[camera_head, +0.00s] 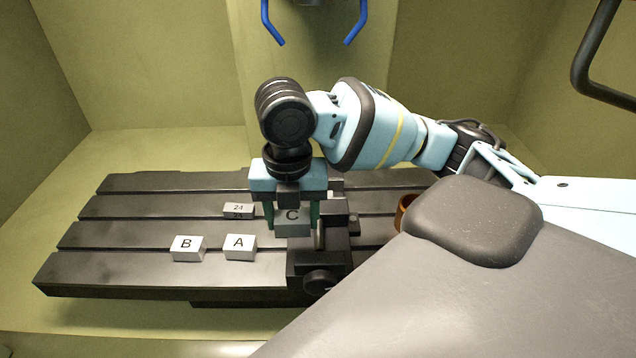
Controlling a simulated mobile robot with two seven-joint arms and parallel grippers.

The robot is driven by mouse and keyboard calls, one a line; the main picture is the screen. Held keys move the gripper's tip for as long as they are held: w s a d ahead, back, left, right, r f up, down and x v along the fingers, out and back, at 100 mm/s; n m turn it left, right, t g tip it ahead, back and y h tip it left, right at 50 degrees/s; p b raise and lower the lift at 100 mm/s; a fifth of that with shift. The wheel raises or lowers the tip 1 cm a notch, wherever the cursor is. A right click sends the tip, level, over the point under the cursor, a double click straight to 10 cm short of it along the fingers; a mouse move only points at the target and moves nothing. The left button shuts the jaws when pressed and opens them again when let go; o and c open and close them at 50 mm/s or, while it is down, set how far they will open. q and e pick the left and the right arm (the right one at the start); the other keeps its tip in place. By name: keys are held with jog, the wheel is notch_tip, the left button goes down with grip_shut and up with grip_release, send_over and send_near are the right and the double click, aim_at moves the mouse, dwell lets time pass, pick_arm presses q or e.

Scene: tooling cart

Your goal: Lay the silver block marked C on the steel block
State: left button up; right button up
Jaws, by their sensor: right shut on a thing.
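The silver block marked C (292,221) is between the green fingers of my right gripper (293,214), which is shut on it. The gripper points down, just left of and partly over the black vise (318,262). I cannot tell whether the block's underside touches anything. A small grey block marked 24 (238,209) lies on the slotted table to the left of the gripper; I cannot tell if it is the steel block. My left gripper is not in view.
Light blocks marked B (187,248) and A (240,247) stand on the dark slotted table (110,235) at the front left. An orange-brown ring-shaped thing (404,213) is partly hidden by my arm. Two blue bent tubes (355,26) hang above. The table's left end is clear.

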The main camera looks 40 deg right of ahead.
jog(key=w+d, duration=0.2)
jog(key=d, duration=0.2)
jog(key=w+d, duration=0.2)
jog(key=d, duration=0.1)
jog(key=w+d+f, duration=0.1)
jog(key=w+d, duration=0.2)
jog(key=d, duration=0.1)
jog(key=shift+w+d+f+b, duration=0.1)
jog(key=shift+d+b, duration=0.2)
jog(key=f, duration=0.2)
jog(key=shift+w+d+f, duration=0.2)
jog(key=shift+d+f, duration=0.2)
jog(key=shift+f, duration=0.4)
jog(key=shift+f, duration=0.15)
jog(key=o, duration=1.1)
notch_tip(320, 180, up, 12)
jog(key=shift+p, duration=0.3)
jog(key=shift+a, duration=0.1)
